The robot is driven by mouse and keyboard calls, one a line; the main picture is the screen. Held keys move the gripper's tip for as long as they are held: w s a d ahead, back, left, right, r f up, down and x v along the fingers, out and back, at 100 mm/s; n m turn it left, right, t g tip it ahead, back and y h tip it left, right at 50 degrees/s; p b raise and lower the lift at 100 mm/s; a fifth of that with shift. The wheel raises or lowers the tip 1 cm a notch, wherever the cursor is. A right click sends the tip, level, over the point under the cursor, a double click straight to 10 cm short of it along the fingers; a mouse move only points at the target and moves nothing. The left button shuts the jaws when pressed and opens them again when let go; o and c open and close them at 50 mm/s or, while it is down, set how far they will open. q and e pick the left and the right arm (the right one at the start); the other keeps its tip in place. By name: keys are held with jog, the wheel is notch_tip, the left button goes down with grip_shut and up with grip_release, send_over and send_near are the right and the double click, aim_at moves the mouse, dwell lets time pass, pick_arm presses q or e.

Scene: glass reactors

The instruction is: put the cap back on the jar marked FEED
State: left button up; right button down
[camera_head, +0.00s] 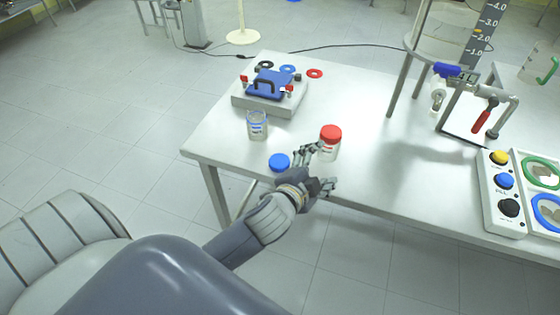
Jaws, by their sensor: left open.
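An open clear jar (257,125) with a blue rim and a small blue-marked label stands upright near the table's left end. The label is too small to read. A blue cap (279,162) lies on the table in front of it, near the front edge, apart from the jar. A second jar (329,150) with a red lid (330,132) on it stands to the right. My left gripper (324,167) is open and empty, right of the blue cap and just in front of the red-lidded jar; whether it touches that jar is unclear. My right gripper is not in view.
A grey block with a blue handled plate (268,85) and several rings stands at the back left of the table (375,120). A clear vessel on a metal stand (443,40) and a button panel (503,205) are to the right. The table's middle is clear.

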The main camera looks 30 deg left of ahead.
pick_arm(q)
jog(key=w+d+r+m+t+h, duration=0.2)
jog(key=w+d+r+m+h, duration=0.15)
jog(key=d+r+m, duration=0.35)
jog(key=w+d+r+m+t+h, duration=0.2)
jog(key=r+m+t+h, duration=0.1)
jog(key=r+m+h, duration=0.4)
jog(key=s+d+r+m+g+h, duration=0.15)
jog(key=d+m+g+h, duration=0.35)
jog(key=m, duration=0.6)
jog(key=s+d+r+m+g+h, duration=0.1)
jog(key=s+d+m+g+h, duration=0.2)
jog(key=d+m+g, duration=0.6)
jog(key=a+f+m+g+y, duration=0.4)
jog(key=a+f+m+y, duration=0.5)
jog(key=a+f+m, duration=0.35)
jog(key=a+r+m+g+y, duration=0.1)
jog(key=a+y, duration=0.8)
jog(key=a, duration=1.3)
jog(key=shift+w+r+m, duration=0.2)
jog(key=shift+w+m, duration=0.05)
jog(key=shift+m, duration=0.3)
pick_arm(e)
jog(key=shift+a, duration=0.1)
